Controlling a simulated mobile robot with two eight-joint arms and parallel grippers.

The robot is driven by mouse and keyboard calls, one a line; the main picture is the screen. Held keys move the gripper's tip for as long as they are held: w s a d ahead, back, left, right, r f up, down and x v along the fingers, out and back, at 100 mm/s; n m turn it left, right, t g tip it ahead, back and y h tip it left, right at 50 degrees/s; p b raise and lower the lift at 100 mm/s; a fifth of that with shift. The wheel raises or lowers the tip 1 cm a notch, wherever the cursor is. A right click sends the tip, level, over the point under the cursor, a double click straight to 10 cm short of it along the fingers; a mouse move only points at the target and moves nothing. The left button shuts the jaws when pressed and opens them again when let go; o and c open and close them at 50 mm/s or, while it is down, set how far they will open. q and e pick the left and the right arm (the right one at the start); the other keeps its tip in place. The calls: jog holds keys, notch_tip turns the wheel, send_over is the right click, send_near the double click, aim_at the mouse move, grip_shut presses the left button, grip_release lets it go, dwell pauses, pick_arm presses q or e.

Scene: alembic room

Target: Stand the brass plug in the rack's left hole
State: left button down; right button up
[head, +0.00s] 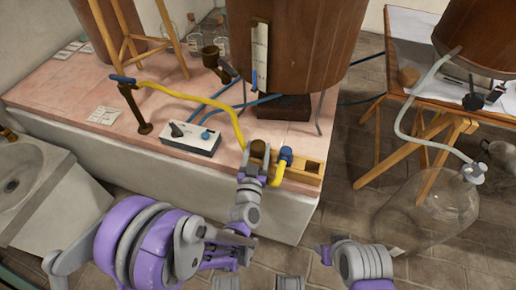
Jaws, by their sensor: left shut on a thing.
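The brass plug (258,149) is a short, dull brown-gold cylinder near the front edge of the pink-topped bench. My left gripper (253,166) is shut on it, reaching up from below. The wooden rack (309,168) lies along that edge, just right of the plug. A blue fitting on a yellow hose (284,154) stands in front of part of the rack. The gripper and plug hide the rack's left end, so I cannot tell whether the plug is in the left hole or above it. My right gripper (325,253) is low, over the floor; its opening is unclear.
A white switch box (190,138) and a brass stand (136,110) are on the bench (75,92). A large wooden vat (295,50) rises behind the rack. A glass carboy (427,213) stands on the floor at right; a sink (25,170) is at left.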

jog(key=shift+r, duration=0.15)
dwell(0.5)
pick_arm(q)
jog(key=shift+c, duration=0.5)
grip_release()
pick_arm(e)
jog(key=shift+s, duration=0.1)
